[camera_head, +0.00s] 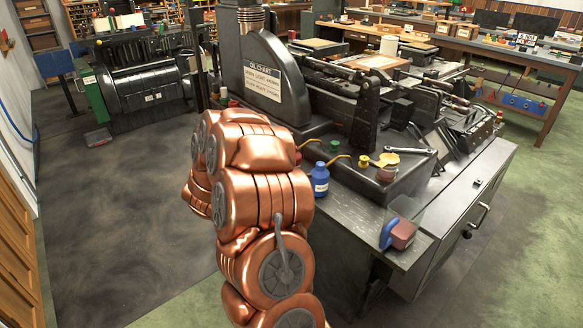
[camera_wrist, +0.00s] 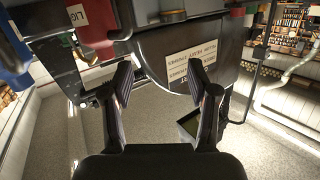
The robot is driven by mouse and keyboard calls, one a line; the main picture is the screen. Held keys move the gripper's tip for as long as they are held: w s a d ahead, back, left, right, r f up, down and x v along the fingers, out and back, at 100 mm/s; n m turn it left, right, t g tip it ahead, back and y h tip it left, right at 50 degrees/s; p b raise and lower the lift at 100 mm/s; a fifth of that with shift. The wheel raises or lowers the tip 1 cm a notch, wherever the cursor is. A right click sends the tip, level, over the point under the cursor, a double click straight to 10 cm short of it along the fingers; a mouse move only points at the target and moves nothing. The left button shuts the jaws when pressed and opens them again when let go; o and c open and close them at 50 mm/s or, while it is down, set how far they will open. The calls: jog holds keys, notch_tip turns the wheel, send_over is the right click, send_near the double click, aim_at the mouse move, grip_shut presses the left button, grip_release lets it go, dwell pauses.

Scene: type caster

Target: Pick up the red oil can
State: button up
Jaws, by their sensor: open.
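A red can (camera_wrist: 97,25) with a white label shows at the upper left of the wrist view, cut by the top edge. A small red part (camera_head: 298,157) shows beside my copper arm in the head view; the arm hides what lies behind it. My gripper (camera_wrist: 168,85) is open and empty, its two dark fingers spread apart. The red can is beyond the left finger and apart from it. My gripper is hidden behind my arm in the head view.
A blue bottle (camera_head: 320,180) stands on the machine's ledge (camera_head: 350,208), right of my arm. A red and blue object (camera_head: 401,234) sits on the ledge's right end. A dark machine body with an oil chart sign (camera_head: 262,84) rises behind. Open floor (camera_head: 120,210) lies left.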

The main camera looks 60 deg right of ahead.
aim_at(297, 157)
jog(key=s+d+f+m+g+h, duration=0.1)
jog(key=s+d+m+g+h, duration=0.15)
jog(key=s+d+g, duration=0.35)
jog(key=shift+w+d+n+t+p, duration=0.1)
jog(key=shift+d+n+t+p, duration=0.35)
jog(key=shift+d, duration=1.15)
jog(key=shift+d+t+p, duration=0.2)
jog(key=shift+d+t, duration=0.45)
jog(key=shift+d, duration=0.9)
jog(key=shift+f, duration=0.1)
grip_shut()
